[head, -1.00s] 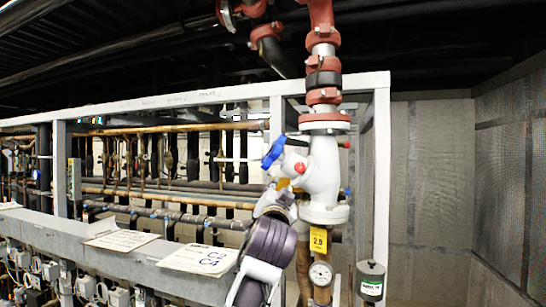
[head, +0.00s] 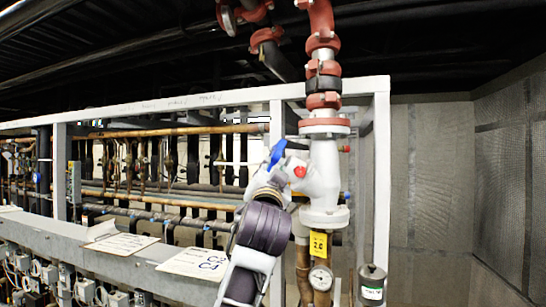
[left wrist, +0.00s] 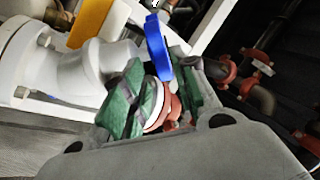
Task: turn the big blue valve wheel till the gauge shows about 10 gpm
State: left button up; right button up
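The blue valve wheel (head: 277,153) sits at the upper left of the white valve body (head: 324,175), seen nearly edge-on. My left gripper (head: 270,178) is right at the wheel in the head view. In the left wrist view the blue wheel (left wrist: 160,48) shows at the tips of the green-padded fingers (left wrist: 163,88). The fingers are apart, with red and white parts visible between them; firm contact with the rim cannot be seen. A yellow display (head: 319,245) below the valve seems to read 2.0. A round dial (head: 320,278) hangs beneath it, its needle too small to read. My right gripper is out of view.
A white frame post (head: 381,200) stands right of the valve. Red-jointed pipe (head: 323,62) rises above the valve. A grey beam (head: 140,258) with paper labels (head: 195,262) runs along the left.

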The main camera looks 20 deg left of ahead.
aim_at(273, 160)
pick_arm(q)
jog(key=shift+p+x, duration=2.05)
jog(key=shift+x, duration=4.1)
jog(key=shift+c, duration=0.3)
grip_shut()
jog(key=shift+g+y, duration=0.3)
jog(key=shift+g, duration=0.1)
jog(key=shift+n+g+y, duration=0.7)
jog(key=shift+n+g, duration=0.3)
jog(key=shift+g, duration=0.2)
jog(key=shift+o, duration=0.3)
grip_release()
